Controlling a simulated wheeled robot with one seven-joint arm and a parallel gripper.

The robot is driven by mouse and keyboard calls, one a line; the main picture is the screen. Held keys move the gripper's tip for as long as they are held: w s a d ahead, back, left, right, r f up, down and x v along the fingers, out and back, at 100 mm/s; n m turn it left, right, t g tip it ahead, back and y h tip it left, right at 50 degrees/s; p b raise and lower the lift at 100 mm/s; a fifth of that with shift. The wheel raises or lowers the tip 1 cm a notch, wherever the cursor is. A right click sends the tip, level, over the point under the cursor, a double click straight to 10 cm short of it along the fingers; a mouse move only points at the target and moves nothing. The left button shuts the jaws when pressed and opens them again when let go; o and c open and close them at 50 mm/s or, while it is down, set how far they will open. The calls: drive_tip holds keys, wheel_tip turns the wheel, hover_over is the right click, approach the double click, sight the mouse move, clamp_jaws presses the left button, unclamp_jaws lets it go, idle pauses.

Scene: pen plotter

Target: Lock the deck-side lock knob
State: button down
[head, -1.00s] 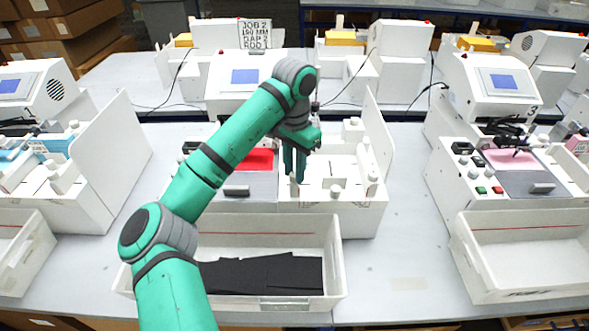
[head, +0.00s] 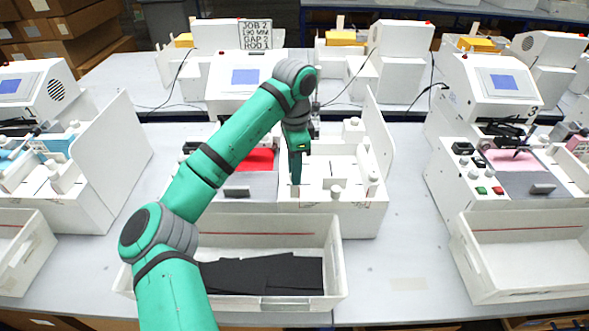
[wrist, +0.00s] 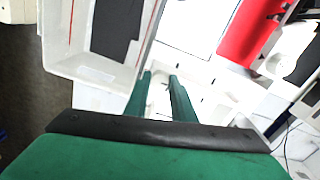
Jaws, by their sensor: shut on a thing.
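The plotter (head: 330,207) in the middle is white, with a grey deck plate and a red sheet (head: 260,160) on its left half. My gripper (head: 296,182) points down at the plotter's front, beside the right edge of the grey deck. Its green fingers are shut on the deck-side lock knob, which they almost wholly hide in the head view. In the wrist view the fingertips (wrist: 160,77) are a small gap apart, with a pale piece between them. Other white knobs (head: 336,191) stand further right on the plotter. The knob's marking cannot be read.
A white bin (head: 333,255) with black sheets stands in front of the plotter. An upright white side panel (head: 377,140) bounds the plotter on the right. A sign (head: 255,36) stands behind. Similar plotters flank it left and right, with free table between.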

drive_tip(key=shift+r, duration=0.1)
idle(0.3)
drive_tip(key=c, duration=1.5)
unclamp_jaws()
wheel_tip(320, 180, up, 11)
drive_tip(key=shift+f, duration=0.1)
drive_tip(key=shift+w+a, duration=0.1)
